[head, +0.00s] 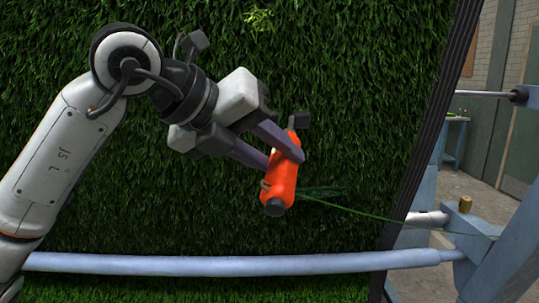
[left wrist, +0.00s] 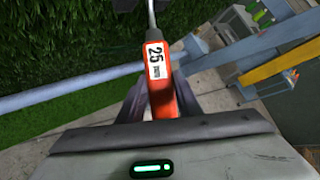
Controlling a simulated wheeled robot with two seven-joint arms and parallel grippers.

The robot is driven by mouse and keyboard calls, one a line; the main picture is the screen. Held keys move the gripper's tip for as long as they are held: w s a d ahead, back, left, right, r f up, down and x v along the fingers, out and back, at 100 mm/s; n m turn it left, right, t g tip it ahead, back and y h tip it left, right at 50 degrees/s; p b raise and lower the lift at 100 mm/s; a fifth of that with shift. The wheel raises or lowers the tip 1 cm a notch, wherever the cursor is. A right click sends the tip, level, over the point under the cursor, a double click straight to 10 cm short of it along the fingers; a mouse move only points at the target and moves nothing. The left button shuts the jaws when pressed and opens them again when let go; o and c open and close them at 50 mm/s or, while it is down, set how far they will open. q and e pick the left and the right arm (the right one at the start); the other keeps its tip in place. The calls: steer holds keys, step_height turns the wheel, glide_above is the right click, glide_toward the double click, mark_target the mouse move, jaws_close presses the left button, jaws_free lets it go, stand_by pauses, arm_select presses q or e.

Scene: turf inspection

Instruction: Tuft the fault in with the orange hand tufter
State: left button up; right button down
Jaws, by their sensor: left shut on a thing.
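The orange hand tufter (head: 280,182) is held in my left gripper (head: 282,157), whose fingers are shut around its body. It also shows in the left wrist view (left wrist: 160,65), with a white label reading 25 and a metal shaft at its far end. Green yarn (head: 350,208) trails from near the tufter to the right. The upright green turf (head: 330,80) fills most of the head view behind the tufter. A lighter yellow-green patch (head: 259,19) shows in the turf at the top. A dark spot lies behind the tufter by the yarn. My right gripper is not in view.
A pale blue horizontal roller (head: 230,264) crosses below in front of the turf. A blue frame (head: 470,232) with a small brass-coloured piece (head: 466,203) stands at the right. Beyond it are a workbench (head: 455,135) and open floor.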

arm_select(q)
steer(key=shift+d+r, duration=0.1)
steer(key=shift+d, duration=0.75)
steer(key=shift+d, duration=0.15)
steer(key=shift+d, duration=0.75)
steer(key=shift+a, duration=0.6)
steer(key=shift+a+b, duration=0.85)
steer(key=shift+a, duration=1.05)
steer(key=a+b, duration=0.1)
steer(key=a, duration=0.3)
steer(key=shift+a, duration=0.35)
